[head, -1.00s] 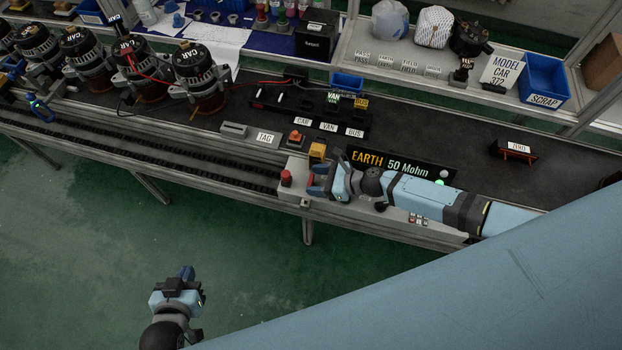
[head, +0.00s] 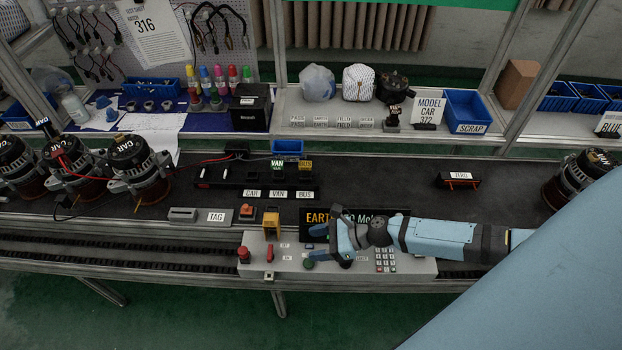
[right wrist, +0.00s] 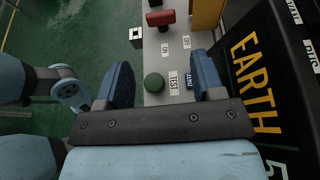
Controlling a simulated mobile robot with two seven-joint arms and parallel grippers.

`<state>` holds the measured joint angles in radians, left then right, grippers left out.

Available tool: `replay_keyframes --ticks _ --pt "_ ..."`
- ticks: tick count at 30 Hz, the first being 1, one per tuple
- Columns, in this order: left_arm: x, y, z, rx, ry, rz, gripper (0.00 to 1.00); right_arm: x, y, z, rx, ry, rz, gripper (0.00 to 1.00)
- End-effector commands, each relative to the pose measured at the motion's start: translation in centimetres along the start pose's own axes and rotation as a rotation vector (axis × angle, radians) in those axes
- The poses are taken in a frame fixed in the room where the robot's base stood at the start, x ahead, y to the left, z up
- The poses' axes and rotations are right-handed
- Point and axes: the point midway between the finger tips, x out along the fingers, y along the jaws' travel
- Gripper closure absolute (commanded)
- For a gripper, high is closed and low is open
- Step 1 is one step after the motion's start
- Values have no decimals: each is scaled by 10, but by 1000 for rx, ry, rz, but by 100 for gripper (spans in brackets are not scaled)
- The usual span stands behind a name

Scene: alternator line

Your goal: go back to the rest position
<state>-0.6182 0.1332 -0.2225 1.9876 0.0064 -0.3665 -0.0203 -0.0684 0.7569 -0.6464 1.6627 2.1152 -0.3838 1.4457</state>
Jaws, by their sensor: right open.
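My right gripper (head: 318,246) reaches in from the right over the grey control panel (head: 428,268). Its jaws are apart with nothing between them. In the right wrist view the two blue fingers (right wrist: 164,82) stand on either side of the round green TEST button (right wrist: 154,83), seen past them on the panel. I cannot tell whether a finger touches the panel. The green button (head: 309,264) shows just below the fingertips in the head view. The dark EARTH display (head: 318,217) is partly hidden behind my gripper. My left gripper is not in view.
A red stop button (head: 244,254), a red switch (head: 270,253) and a yellow block (head: 271,224) are left of the gripper. Alternators (head: 137,168) stand at the left of the bench. A ZERO stand (head: 458,181) is behind my arm. Green floor (head: 190,325) lies clear in front.

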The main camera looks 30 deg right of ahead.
Motion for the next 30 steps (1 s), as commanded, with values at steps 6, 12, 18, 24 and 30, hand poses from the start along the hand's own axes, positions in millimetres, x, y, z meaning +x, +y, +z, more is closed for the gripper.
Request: replay_keyframes --ticks 6,12,18,24,30 --pt "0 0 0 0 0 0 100 0 0 0 -2 0 0 38" --pt "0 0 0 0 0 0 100 12 25 0 -210 7 6 38" --pt "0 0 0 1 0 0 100 32 76 3 -834 61 -21 38" --pt "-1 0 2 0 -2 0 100 36 107 5 -1503 220 -60 38" --pt "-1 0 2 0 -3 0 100 20 119 5 -2117 509 -12 38"
